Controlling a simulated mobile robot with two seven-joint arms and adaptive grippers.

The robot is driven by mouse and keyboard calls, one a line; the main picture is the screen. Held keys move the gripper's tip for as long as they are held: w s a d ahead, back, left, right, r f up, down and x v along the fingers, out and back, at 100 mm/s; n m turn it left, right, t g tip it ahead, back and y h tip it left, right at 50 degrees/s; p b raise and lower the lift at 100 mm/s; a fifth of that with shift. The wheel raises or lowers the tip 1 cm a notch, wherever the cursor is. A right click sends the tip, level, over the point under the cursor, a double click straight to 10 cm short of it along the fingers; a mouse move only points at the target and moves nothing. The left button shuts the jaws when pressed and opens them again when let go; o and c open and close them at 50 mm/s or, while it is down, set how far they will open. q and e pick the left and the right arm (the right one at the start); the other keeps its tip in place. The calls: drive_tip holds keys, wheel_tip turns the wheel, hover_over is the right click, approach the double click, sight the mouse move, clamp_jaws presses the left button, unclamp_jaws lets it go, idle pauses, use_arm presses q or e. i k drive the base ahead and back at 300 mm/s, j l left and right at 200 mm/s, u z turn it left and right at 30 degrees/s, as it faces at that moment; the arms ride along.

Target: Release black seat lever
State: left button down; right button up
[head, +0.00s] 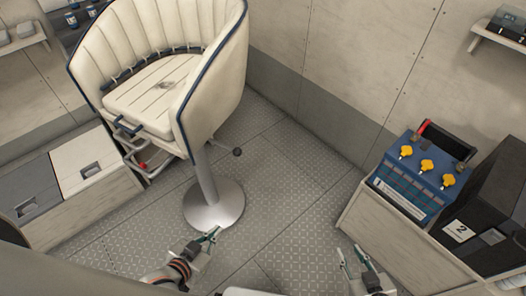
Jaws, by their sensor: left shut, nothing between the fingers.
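A cream padded helm seat (160,75) with dark blue trim stands on a metal pedestal with a round base (213,204) at the upper left. A black knob lever (237,152) sticks out to the right beneath the seat, beside the pedestal. A red-tipped lever (143,165) shows under the seat's front left. My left gripper (213,235) is shut and empty, in front of the pedestal base and well apart from both levers. My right gripper (352,256) is open and empty, low in the picture, left of the right-hand cabinet and away from the seat.
A blue panel with yellow knobs (428,165) and a black case marked 2 (488,225) stand on a cabinet at right. A low locker with hatches (85,165) stands at left. Textured floor (290,190) between is clear.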

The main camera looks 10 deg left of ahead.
sight(237, 151)
drive_tip(key=l, duration=1.4)
